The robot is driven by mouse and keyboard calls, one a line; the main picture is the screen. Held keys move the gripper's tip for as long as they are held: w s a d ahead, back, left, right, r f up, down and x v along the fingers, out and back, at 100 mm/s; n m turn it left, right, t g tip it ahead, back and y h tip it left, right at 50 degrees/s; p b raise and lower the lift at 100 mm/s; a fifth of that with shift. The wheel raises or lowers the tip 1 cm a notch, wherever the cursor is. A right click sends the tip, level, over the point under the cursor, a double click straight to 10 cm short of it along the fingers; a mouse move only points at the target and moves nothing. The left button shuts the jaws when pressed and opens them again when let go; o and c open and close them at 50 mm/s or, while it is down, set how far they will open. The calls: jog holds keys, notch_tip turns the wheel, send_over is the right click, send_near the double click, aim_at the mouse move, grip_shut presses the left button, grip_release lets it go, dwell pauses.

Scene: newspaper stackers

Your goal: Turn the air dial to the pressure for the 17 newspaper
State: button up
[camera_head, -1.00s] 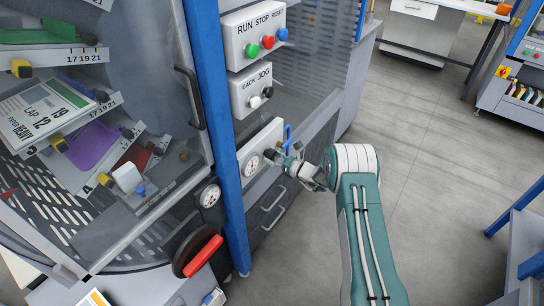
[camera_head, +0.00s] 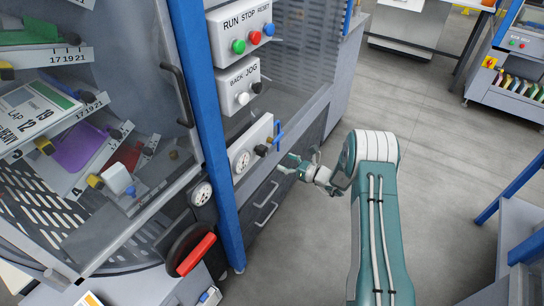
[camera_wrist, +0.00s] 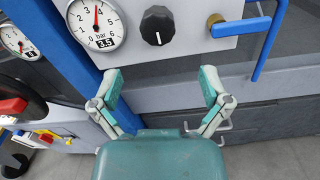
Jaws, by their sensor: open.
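The air dial is a black knob (camera_wrist: 157,25) on a pale panel; its white mark points down in the wrist view. It shows small and dark in the head view (camera_head: 261,150). Left of it, a round bar gauge (camera_wrist: 96,22) has a red needle pointing nearly straight up, with "3.5" printed below. The gauge also shows in the head view (camera_head: 242,160). My gripper (camera_wrist: 160,75) is open and empty, its two fingers spread below the knob in the wrist view, apart from it. The head view shows my gripper (camera_head: 300,163) to the right of the panel.
A blue lever (camera_wrist: 262,38) and brass fitting (camera_wrist: 214,20) are right of the knob. A second gauge (camera_head: 201,194), red-handled wheel (camera_head: 196,255) and blue post (camera_head: 205,130) stand left. Trays labelled "17 19 21" (camera_head: 68,57) are behind glass. Floor at right is open.

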jog(key=v, duration=0.3)
dwell(0.5)
jog(key=s+a+r+n+g+h, duration=0.25)
jog(key=s+r+n+g, duration=0.25)
jog(key=s+r+n, duration=0.45)
jog(key=s+a+r+n+g+h, duration=0.1)
jog(key=s+a+r+n+g, duration=0.4)
jog(key=r, duration=0.8)
jog(key=s+d+r+n+t+h, duration=0.1)
jog(key=s+d+r+n+h, duration=0.1)
jog(key=s, duration=0.6)
jog(key=s+d+r+n+t+h, duration=0.2)
jog(key=s+d+r+n+h, duration=0.1)
jog(key=s+d+n+h, duration=0.2)
jog(key=s+d+r+n+t+h, duration=0.2)
jog(key=s+d+r+n+h, duration=0.1)
jog(key=s, duration=0.7)
jog(key=shift+s+d+r+n+h, duration=0.3)
jog(key=shift+d+n+h, duration=0.35)
jog(key=shift+n, duration=0.5)
jog(key=shift+f, duration=0.1)
dwell(1.5)
